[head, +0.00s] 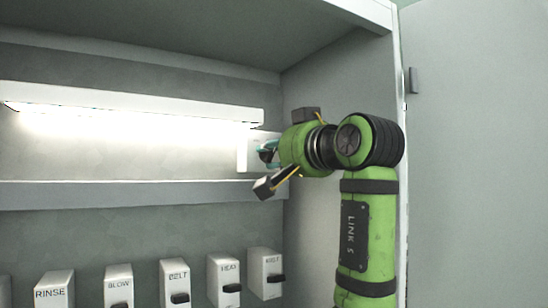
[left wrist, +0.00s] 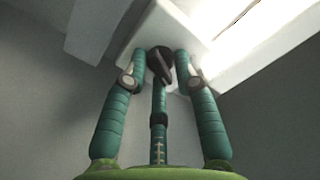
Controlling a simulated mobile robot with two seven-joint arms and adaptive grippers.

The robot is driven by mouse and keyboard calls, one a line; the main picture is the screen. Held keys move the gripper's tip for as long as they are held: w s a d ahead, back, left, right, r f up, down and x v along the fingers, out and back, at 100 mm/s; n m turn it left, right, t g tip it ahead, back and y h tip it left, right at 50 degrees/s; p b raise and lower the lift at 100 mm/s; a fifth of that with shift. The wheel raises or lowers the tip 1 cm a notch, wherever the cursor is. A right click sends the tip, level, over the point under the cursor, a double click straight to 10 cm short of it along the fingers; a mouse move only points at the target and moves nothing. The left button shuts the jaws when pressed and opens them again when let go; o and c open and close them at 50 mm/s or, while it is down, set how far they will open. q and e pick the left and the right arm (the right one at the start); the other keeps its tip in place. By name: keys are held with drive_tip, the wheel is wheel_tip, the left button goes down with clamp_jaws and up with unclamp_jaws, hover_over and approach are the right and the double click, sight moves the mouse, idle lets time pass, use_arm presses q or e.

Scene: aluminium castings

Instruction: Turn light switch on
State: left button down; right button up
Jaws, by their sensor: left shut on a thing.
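The light switch is a white box (head: 243,158) on the cabinet's back wall, at the right end of the lamp. Its dark knob (left wrist: 157,58) shows in the left wrist view, in front of the white box (left wrist: 165,25). My left gripper (head: 266,153) is at the switch, with its teal fingers closed around the dark knob. In the left wrist view my left gripper (left wrist: 161,62) has fingers on both sides of the knob and one below. The lamp (head: 130,97) glows brightly along its underside. My right gripper is not in view.
A grey shelf ledge (head: 120,194) runs below the lamp.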

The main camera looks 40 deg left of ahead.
use_arm(q)
drive_tip(key=shift+w+f+m, duration=0.1)
drive_tip(key=shift+f+m, duration=0.05)
drive_tip(key=shift+m, duration=0.45)
drive_tip(key=c, duration=1.2)
unclamp_jaws()
drive_tip(key=shift+w, duration=0.1)
drive_tip(key=v, duration=1.2)
